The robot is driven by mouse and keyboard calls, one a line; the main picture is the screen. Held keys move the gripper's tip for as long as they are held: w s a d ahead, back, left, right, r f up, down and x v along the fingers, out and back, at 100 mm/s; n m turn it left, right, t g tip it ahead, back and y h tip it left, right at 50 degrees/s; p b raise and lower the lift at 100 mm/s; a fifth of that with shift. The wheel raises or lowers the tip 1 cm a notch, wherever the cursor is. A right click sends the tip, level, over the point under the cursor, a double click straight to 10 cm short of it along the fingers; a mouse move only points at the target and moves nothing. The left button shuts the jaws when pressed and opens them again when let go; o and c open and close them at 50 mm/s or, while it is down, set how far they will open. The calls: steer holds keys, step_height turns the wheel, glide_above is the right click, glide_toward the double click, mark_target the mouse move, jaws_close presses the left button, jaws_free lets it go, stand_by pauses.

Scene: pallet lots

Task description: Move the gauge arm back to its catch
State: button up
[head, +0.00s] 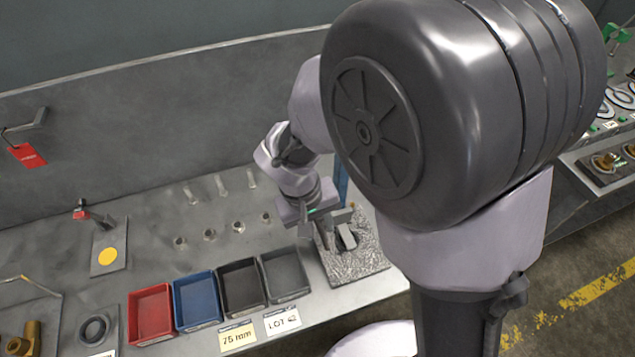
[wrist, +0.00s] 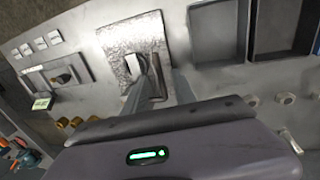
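A speckled grey stone plate (head: 352,270) lies on the bench under my gripper, and it also shows in the wrist view (wrist: 119,42). A small pale block (head: 346,237) stands on it. In the wrist view a dark narrow bar (wrist: 158,66) lies beside the pale block (wrist: 133,66); it may be the gauge arm, but I cannot tell for sure. My gripper (head: 322,224) is over the back left of the plate. In the wrist view its fingers (wrist: 158,84) look apart, either side of the bar's near end. Any contact and the catch are not clear.
Red (head: 151,313), blue (head: 197,299), dark (head: 242,286) and grey (head: 284,274) bins stand left of the plate. Cards reading 75 mm (head: 238,337) and LOT (head: 282,320) lie in front. Several pegs and nuts stand behind the bins. A blue post (head: 342,182) rises behind the plate.

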steer(key=shift+w+d+f+b, duration=0.1)
steer(key=shift+d+f+b, duration=0.05)
steer(key=shift+f, duration=0.45)
steer(key=shift+d+f+b, duration=0.1)
steer(key=shift+f+b, duration=0.05)
steer(key=shift+f, duration=0.45)
jaws_close()
stand_by(0.5)
